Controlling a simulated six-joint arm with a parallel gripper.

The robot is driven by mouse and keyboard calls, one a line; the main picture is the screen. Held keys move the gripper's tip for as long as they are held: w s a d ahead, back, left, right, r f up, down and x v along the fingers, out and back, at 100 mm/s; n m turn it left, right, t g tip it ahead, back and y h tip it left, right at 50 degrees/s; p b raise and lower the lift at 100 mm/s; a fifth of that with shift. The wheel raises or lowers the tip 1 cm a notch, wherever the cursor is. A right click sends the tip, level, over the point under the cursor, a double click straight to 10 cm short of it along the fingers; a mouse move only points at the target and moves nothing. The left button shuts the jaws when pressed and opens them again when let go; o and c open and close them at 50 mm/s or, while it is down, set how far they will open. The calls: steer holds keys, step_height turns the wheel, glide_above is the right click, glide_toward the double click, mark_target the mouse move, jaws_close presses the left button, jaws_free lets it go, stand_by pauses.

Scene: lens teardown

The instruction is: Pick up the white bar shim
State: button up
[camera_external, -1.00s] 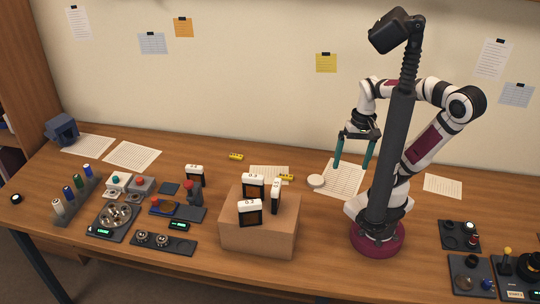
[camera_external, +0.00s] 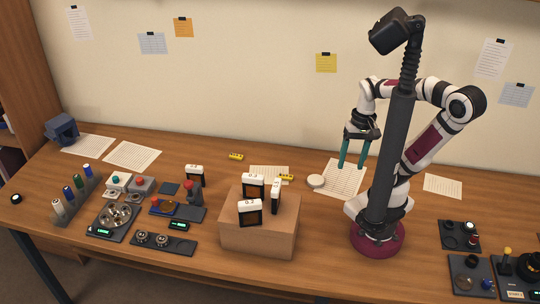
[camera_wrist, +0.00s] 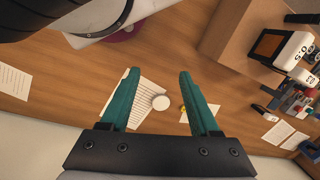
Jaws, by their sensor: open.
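Several black-framed pieces, each with a white bar along its top, are in view. Three stand upright on the cardboard-brown box: one at the back (camera_external: 253,183), one at the front (camera_external: 250,206) and one turned edge-on at the right (camera_external: 276,195). Another (camera_external: 195,172) stands on the table to the left. I cannot tell which is the white bar shim. My gripper (camera_external: 353,165) is open and empty, pointing down above the table, right of the box and apart from the pieces. In the wrist view its two teal fingers (camera_wrist: 159,74) are spread, with a white-barred piece (camera_wrist: 283,47) at upper right.
The brown box (camera_external: 258,240) stands mid-table. A white round disc (camera_external: 316,181) and paper sheets (camera_external: 344,177) lie near my gripper. A yellow piece (camera_external: 286,177) lies behind the box. Trays and devices (camera_external: 164,243) crowd the left; more units (camera_external: 470,275) stand at right.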

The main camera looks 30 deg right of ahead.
steer(key=w+a+r+n, duration=0.4)
steer(key=w+n, duration=0.1)
step_height(320, 180, up, 5)
steer(key=n+h, duration=0.2)
steer(key=n, duration=1.2)
glide_above(251, 209)
steer(key=w, duration=0.1)
steer(key=f, duration=1.5)
steer(key=shift+s+d, duration=0.15)
steer(key=shift+d, duration=0.1)
steer(key=shift+f, duration=0.2)
jaws_close()
